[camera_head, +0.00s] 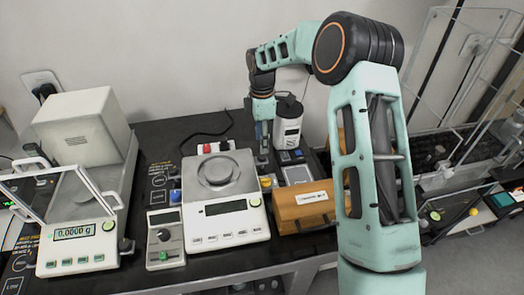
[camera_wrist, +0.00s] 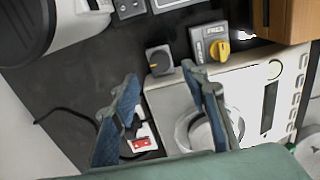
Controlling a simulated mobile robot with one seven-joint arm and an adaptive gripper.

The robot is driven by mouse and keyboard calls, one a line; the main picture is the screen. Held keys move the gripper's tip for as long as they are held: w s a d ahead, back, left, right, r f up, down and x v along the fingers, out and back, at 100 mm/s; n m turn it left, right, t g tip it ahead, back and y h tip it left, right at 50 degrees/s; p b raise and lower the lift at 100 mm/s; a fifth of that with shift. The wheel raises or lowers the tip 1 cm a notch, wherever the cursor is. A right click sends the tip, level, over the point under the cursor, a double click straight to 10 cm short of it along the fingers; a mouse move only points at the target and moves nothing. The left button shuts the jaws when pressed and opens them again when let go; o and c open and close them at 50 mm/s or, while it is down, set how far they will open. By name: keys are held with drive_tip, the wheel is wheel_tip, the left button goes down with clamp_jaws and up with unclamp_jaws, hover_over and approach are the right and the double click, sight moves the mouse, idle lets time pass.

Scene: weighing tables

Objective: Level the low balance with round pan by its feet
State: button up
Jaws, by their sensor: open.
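The low balance (camera_head: 241,224) with its round pan (camera_head: 217,172) stands in the middle of the dark table. In the wrist view its pale body (camera_wrist: 240,88) and pan (camera_wrist: 199,132) lie at the right, partly covered by a finger. A dark square-topped knob (camera_wrist: 158,60) with a yellow mark is beside the balance's back corner; it looks like a foot. My gripper (camera_wrist: 160,76) is open, its blue fingers spread below the knob in the picture, with nothing between their tips. In the head view my gripper (camera_head: 264,135) is behind the balance, its tips partly hidden.
A grey box with a yellow knob (camera_wrist: 219,50) is close by. A wooden box (camera_head: 303,206) stands to the right, a white container (camera_head: 288,124) behind. A small grey unit (camera_head: 165,238) and a glass-doored balance (camera_head: 77,247) stand left. A white block with red parts (camera_wrist: 142,140) lies near one finger.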

sight(262, 155)
wheel_tip(262, 155, down, 6)
drive_tip(key=shift+f, duration=0.1)
drive_tip(key=shift+c, duration=0.3)
clamp_jaws()
idle(0.3)
drive_tip(key=m+b, duration=0.1)
drive_tip(key=m, duration=0.1)
drive_tip(key=shift+f+m, duration=0.1)
drive_tip(key=shift+m, duration=0.3)
drive_tip(key=shift+m+b, duration=1.1)
drive_tip(key=shift+m, duration=1.1)
